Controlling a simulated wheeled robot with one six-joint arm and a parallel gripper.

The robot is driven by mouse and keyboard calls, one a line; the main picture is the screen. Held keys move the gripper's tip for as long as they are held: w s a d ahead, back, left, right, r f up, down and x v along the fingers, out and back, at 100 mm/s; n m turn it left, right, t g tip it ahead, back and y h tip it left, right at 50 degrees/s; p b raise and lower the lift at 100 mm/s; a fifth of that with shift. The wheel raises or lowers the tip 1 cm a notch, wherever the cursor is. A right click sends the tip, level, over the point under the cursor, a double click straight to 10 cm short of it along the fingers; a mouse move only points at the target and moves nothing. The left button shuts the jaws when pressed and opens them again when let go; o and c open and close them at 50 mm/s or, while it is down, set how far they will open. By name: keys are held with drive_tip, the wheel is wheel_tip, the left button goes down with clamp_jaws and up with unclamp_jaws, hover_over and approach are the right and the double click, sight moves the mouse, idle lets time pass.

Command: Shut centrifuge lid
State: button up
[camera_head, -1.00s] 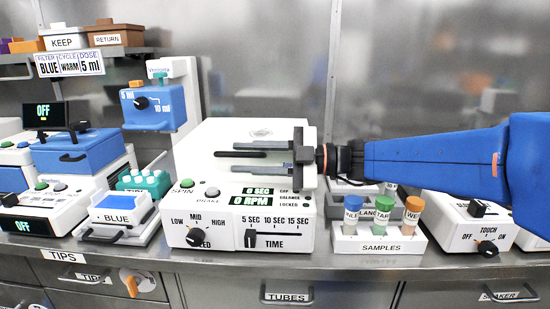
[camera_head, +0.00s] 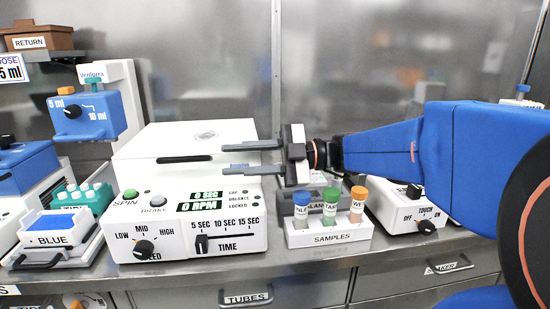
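The white centrifuge (camera_head: 262,235) stands on the bench left of centre. Its lid (camera_head: 150,140) lies flat on the body and looks closed, with a dark handle (camera_head: 185,159) at its front edge. The displays read 0 SEC and 0 RPM. The small CAP, BALANCE and LOCKED marks are too small to tell whether any is lit. My gripper (camera_head: 224,161) reaches in from the right with its two fingers apart and nothing between them. The fingertips overlap the lid's right front part in the picture, right of the handle. I cannot tell whether they touch it.
A samples rack (camera_head: 330,238) with capped tubes stands just right of the centrifuge, below my gripper. A touch-switch device (camera_head: 400,205) is further right. A BLUE-labelled tray (camera_head: 55,240), a teal tip rack (camera_head: 82,197) and a blue dispenser (camera_head: 90,115) are at left. A metal wall stands behind.

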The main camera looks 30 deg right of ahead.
drive_tip(key=v, duration=0.7)
drive_tip(key=shift+d, duration=0.35)
drive_tip(key=shift+s, duration=0.15)
idle(0.3)
